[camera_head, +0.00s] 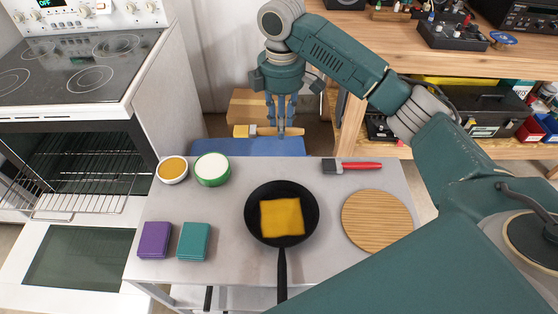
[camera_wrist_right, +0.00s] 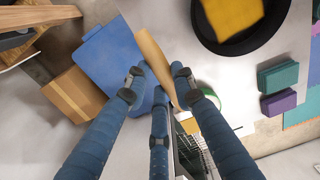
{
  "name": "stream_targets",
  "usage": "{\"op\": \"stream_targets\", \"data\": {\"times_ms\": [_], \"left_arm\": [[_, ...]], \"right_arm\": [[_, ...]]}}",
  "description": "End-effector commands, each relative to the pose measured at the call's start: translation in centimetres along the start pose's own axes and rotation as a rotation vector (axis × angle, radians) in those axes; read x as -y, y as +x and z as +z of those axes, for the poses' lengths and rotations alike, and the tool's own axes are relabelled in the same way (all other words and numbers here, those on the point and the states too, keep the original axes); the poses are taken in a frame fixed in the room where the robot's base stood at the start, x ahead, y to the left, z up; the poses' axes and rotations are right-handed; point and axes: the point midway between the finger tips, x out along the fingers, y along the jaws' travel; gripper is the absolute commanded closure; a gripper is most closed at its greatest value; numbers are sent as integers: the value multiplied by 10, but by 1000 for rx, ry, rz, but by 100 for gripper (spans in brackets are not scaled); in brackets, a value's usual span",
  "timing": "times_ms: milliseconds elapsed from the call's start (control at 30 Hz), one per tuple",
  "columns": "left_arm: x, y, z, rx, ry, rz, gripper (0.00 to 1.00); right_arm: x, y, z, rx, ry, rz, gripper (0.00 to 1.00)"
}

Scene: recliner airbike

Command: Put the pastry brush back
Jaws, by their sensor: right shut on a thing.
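The pastry brush (camera_head: 262,131) has a pale wooden handle and a lighter head at its left end. My right gripper (camera_head: 282,132) is shut on its handle, holding the brush roughly level just beyond the table's far edge in the picture, over a blue surface. In the right wrist view, the wooden handle of the brush (camera_wrist_right: 153,62) runs between the fingers of the right gripper (camera_wrist_right: 158,80), with its head partly hidden among them. My left gripper is not in view.
The grey table (camera_head: 220,265) holds a bowl of yellow contents (camera_head: 172,169), a green-rimmed bowl (camera_head: 212,168), a black pan (camera_head: 255,235), a round wooden board (camera_head: 377,222), a red-handled tool (camera_head: 358,166) and purple and teal stacks. A blue seat (camera_head: 240,148) adjoins its far edge.

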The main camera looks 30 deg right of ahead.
Motion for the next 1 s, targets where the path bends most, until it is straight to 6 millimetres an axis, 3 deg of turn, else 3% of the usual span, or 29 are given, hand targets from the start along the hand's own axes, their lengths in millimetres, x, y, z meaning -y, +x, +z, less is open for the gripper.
{"op": "stream_targets", "data": {"times_ms": [100,300,533,667,800,1000], "left_arm": [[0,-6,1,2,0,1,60],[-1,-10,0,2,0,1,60],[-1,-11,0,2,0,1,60],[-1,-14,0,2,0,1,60],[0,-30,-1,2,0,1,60],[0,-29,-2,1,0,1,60]], "right_arm": [[1,32,1,2,1,-3,100],[0,74,0,0,1,-1,100],[0,94,0,0,0,0,100],[0,116,1,2,2,-2,100],[1,132,0,0,1,-2,100],[0,140,0,-1,0,2,100]]}}
